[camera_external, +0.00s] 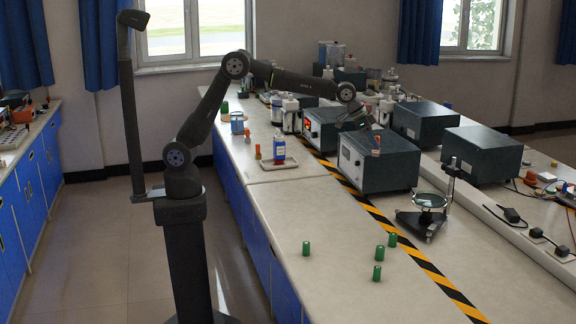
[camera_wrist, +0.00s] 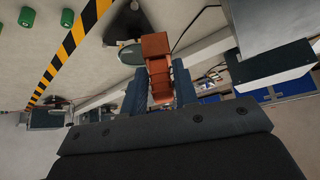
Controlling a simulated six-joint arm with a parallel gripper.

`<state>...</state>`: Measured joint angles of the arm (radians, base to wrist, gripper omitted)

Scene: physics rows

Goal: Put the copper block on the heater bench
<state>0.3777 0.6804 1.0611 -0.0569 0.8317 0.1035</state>
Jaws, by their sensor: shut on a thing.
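My gripper (camera_external: 371,134) is above the far part of the bench, in front of a dark instrument box. In the wrist view my gripper (camera_wrist: 160,80) is shut on the copper block (camera_wrist: 155,46), an orange-brown piece jutting beyond the fingertips. The copper block (camera_external: 376,151) shows small and partly hidden in the external view. A black stand with a round plate (camera_external: 430,201) is right of and nearer than the gripper; its plate (camera_wrist: 131,54) shows left of the block in the wrist view. I cannot tell for sure which thing is the heater bench.
Dark instrument boxes (camera_external: 482,153) line the bench behind the stand. Several green cylinders (camera_external: 378,272) stand on the near benchtop. A black-yellow stripe (camera_external: 403,237) runs along the bench. A bottle (camera_external: 279,149) stands on a tray at left. The near benchtop is mostly clear.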

